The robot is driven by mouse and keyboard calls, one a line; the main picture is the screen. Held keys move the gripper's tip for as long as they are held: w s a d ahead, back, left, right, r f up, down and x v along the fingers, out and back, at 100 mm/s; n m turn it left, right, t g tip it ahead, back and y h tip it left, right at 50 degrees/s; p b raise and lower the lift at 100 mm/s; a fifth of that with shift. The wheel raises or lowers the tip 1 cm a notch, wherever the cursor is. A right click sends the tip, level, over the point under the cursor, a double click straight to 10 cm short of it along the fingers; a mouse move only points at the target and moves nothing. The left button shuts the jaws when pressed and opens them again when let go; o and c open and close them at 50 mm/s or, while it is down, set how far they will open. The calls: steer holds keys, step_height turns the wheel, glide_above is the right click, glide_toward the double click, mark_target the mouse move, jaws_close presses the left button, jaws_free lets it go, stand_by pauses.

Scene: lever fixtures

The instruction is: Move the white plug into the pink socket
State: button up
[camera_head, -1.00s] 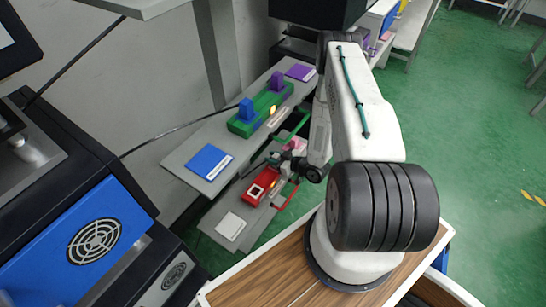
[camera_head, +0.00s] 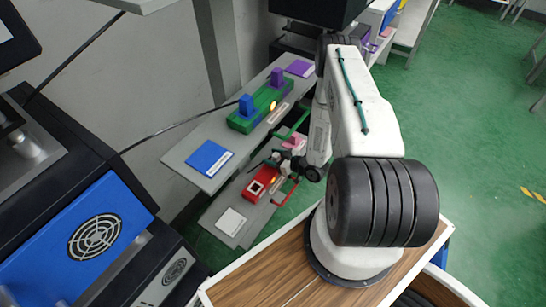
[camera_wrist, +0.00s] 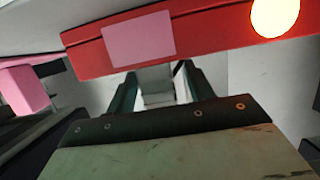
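In the wrist view, my gripper (camera_wrist: 157,84) has its two dark fingers close against the sides of a pale block, which looks like the white plug (camera_wrist: 156,82). A flat pink square, apparently the pink socket (camera_wrist: 139,39), lies on the red fixture just beyond the fingertips. The plug is short of it in the picture; the gap in depth cannot be told. In the head view, my gripper (camera_head: 284,161) is small, over the lower shelf beside the red fixture (camera_head: 262,182). The plug's outline is unclear there, partly hidden by my arm.
A pink block (camera_wrist: 25,88) stands left in the wrist view. A bright lamp (camera_wrist: 274,15) glows at upper right. In the head view, a green base (camera_head: 258,106) with blue and purple blocks stands on the upper shelf. A white card (camera_head: 231,221) lies on the lower shelf.

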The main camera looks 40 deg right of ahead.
mark_target(278, 159)
steer(key=shift+s, duration=0.1)
steer(key=v, duration=0.7)
steer(key=shift+s+d+r, duration=0.15)
steer(key=shift+s, duration=0.15)
stand_by(0.4)
